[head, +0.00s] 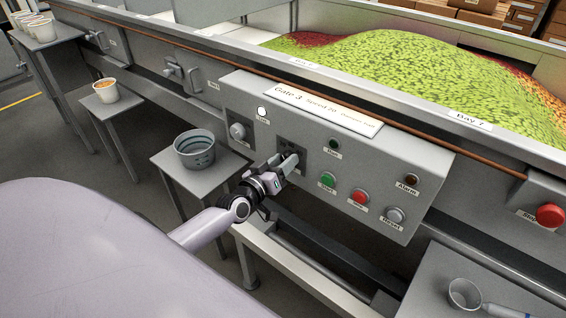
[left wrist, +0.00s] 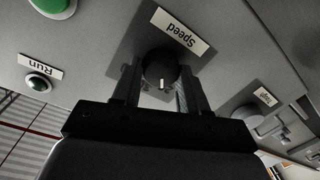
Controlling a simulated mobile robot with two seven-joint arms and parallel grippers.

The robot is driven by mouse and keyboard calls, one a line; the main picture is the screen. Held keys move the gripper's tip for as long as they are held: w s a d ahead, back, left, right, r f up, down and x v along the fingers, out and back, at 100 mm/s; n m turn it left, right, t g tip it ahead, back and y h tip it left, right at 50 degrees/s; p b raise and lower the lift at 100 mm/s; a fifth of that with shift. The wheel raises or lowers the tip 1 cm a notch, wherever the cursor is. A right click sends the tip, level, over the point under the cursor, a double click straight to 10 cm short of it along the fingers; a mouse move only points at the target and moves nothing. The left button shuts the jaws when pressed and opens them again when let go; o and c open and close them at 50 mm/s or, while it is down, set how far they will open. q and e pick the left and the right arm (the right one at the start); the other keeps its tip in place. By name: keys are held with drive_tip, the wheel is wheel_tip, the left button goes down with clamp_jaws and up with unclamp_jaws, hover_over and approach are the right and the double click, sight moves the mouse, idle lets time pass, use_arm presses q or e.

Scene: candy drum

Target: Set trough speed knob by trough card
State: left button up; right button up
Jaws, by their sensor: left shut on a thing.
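The speed knob (left wrist: 161,72) is a dark round knob with a pale pointer mark. It sits on the grey control panel (head: 240,95) under a white "Speed" label (left wrist: 180,32). My left gripper (head: 287,162) is at the knob, its two fingers on either side of it and shut on it; it also shows in the left wrist view (left wrist: 159,88). The knob is mostly hidden by the gripper in the head view. The card (head: 323,112) on top of the panel reads "Gate 3", "Speed" and a number that looks like 20; its last words are too small to read. My right gripper is not in view.
The panel also carries a green Start button (head: 328,179), a red button (head: 360,197), a grey Reset button (head: 395,215), an Alarm lamp (head: 412,180) and another grey knob (head: 238,131). A grey bucket (head: 194,149) stands on a side table at left. Green candy (head: 400,70) fills the trough behind.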

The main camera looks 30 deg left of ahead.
use_arm(q)
drive_tip(key=shift+n, duration=0.9)
drive_tip(key=o, duration=1)
drive_tip(key=shift+o, duration=0.2)
drive_tip(key=shift+s, duration=0.1)
drive_tip(key=s, duration=0.7)
drive_tip(key=shift+a+r+p, duration=0.15)
drive_tip(key=shift+p, duration=0.25)
